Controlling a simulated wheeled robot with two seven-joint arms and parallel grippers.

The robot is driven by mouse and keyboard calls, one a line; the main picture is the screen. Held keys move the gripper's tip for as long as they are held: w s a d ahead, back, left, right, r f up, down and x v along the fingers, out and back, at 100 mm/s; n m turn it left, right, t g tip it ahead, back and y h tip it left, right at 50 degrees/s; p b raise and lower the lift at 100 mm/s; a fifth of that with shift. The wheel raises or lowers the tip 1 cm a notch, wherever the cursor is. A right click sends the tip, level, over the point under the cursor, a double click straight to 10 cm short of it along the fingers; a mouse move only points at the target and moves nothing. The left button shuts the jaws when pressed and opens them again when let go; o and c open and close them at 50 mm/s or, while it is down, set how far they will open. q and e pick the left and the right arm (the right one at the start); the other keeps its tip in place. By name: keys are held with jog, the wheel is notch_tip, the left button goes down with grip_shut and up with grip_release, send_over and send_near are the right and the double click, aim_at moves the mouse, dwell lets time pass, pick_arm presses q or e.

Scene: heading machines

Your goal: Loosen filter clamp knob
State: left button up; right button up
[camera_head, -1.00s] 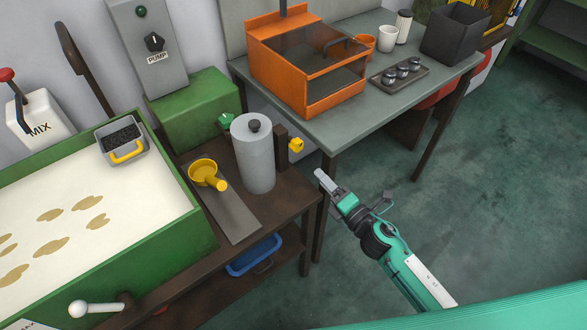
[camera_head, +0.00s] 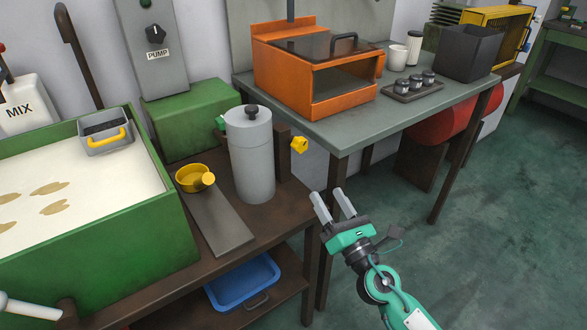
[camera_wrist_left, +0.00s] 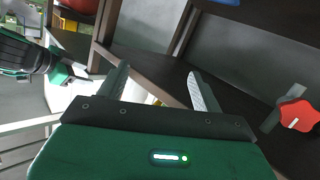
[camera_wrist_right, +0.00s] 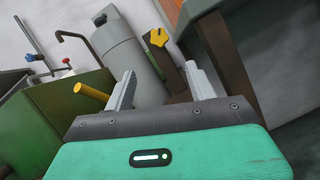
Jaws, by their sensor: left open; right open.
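The yellow knob (camera_head: 299,144) sits on a dark post to the right of the grey filter cylinder (camera_head: 251,155), which has a black top knob. In the right wrist view the yellow knob (camera_wrist_right: 155,38) shows ahead, above and between the fingers, with the grey cylinder (camera_wrist_right: 125,55) to its left. My right gripper (camera_head: 333,204) is open and empty, below and right of the yellow knob, apart from it. My left gripper (camera_wrist_left: 160,85) is open and empty in the left wrist view and outside the head view. A red knob (camera_wrist_left: 298,114) shows there at right.
A yellow ladle (camera_head: 194,178) rests on a grey plate left of the cylinder. A green vat (camera_head: 120,230) stands at left. A grey table (camera_head: 350,125) with an orange box (camera_head: 345,100) stands behind my right gripper. A blue tray (camera_head: 243,284) lies on the lower shelf.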

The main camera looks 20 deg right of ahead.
aim_at(302, 150)
jog(key=p+x, duration=0.3)
jog(key=x, duration=0.9)
jog(key=shift+w+r+p, duration=0.1)
jog(key=shift+w+p, duration=0.05)
jog(key=shift+p, duration=0.25)
pick_arm(q)
jog(key=s+a+f+g+y, duration=0.1)
jog(key=s+a+g+y, duration=0.1)
jog(key=a+g, duration=0.3)
jog(key=shift+s+a+f+y, duration=0.15)
jog(key=shift+a+y, duration=0.4)
jog(key=shift+y, duration=0.05)
pick_arm(e)
jog(key=shift+w+a+r, duration=0.2)
jog(key=shift+w, duration=0.5)
jog(key=c, duration=1)
